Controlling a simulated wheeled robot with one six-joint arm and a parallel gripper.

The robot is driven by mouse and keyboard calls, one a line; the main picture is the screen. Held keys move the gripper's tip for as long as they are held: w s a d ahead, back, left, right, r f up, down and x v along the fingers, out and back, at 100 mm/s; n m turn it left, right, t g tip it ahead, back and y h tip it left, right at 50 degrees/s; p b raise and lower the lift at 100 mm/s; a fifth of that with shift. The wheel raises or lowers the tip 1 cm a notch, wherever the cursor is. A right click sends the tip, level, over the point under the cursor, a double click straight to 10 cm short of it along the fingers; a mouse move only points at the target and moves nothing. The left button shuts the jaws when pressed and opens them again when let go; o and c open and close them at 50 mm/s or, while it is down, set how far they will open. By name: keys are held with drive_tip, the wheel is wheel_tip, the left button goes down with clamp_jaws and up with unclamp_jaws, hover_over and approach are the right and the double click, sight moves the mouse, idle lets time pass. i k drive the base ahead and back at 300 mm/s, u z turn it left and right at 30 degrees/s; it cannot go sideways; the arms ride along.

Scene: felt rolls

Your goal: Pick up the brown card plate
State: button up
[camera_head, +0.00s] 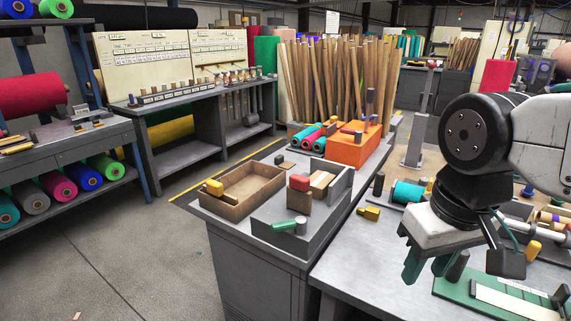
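A small flat brown piece (287,165), which looks like the brown card plate, lies on the grey bench top behind the open brown box. It is small in this view and its details cannot be made out. My gripper (426,270) is at the right, with a pale body and green fingers pointing down over the nearer grey table. The fingers look apart with nothing seen between them. My gripper is well to the right of the brown piece and nearer the camera, not touching it.
The brown box (235,206) holds a yellow piece. A grey tray (315,240) beside it holds red, green and brown blocks. An orange box (352,149) and rolls stand behind. A green board (485,297) lies near my gripper.

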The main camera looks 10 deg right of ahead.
sight(280, 159)
drive_tip(key=u, duration=0.4)
drive_tip(key=k, duration=1.05)
drive_tip(key=u, duration=0.9)
drive_tip(key=i, duration=3.9)
drive_tip(key=z, duration=0.4)
drive_tip(key=i, duration=1.6)
drive_tip(key=z, duration=0.85)
drive_tip(key=i, duration=0.85)
drive_tip(key=z, duration=1.95)
drive_tip(key=i, duration=0.9)
drive_tip(key=z, duration=0.6)
